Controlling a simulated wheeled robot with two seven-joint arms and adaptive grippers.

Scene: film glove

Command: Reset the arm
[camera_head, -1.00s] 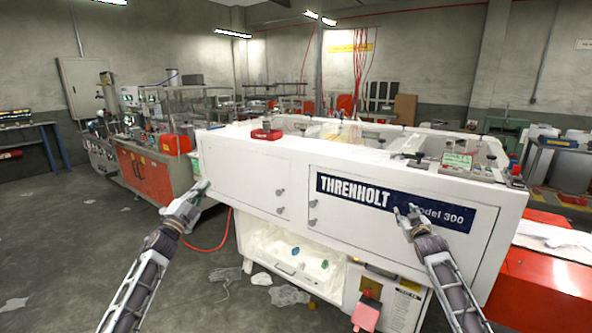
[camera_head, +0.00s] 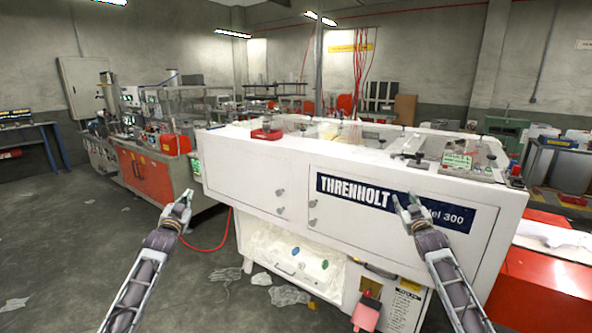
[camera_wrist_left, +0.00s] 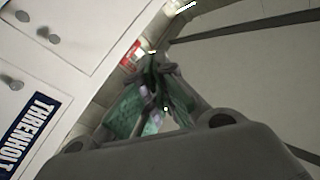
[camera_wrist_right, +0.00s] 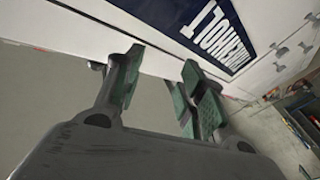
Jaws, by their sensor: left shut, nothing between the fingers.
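My left gripper (camera_head: 183,201) is raised in front of the floor, left of the white machine, in the head view. Its fingers meet with nothing between them, as the left wrist view (camera_wrist_left: 158,68) shows. My right gripper (camera_head: 408,201) is in front of the machine's blue THRENHOLT label (camera_head: 395,203). The right wrist view (camera_wrist_right: 162,72) shows its two fingers well apart with nothing between them. Both arms come up from the bottom of the head view.
The large white machine (camera_head: 240,165) fills the middle and right, with an open bay (camera_head: 325,245) holding small coloured pieces. A red-and-grey machine (camera_head: 145,175) stands further left. A red hose (camera_head: 210,245) and scraps (camera_head: 288,296) lie on the floor. Open floor lies left.

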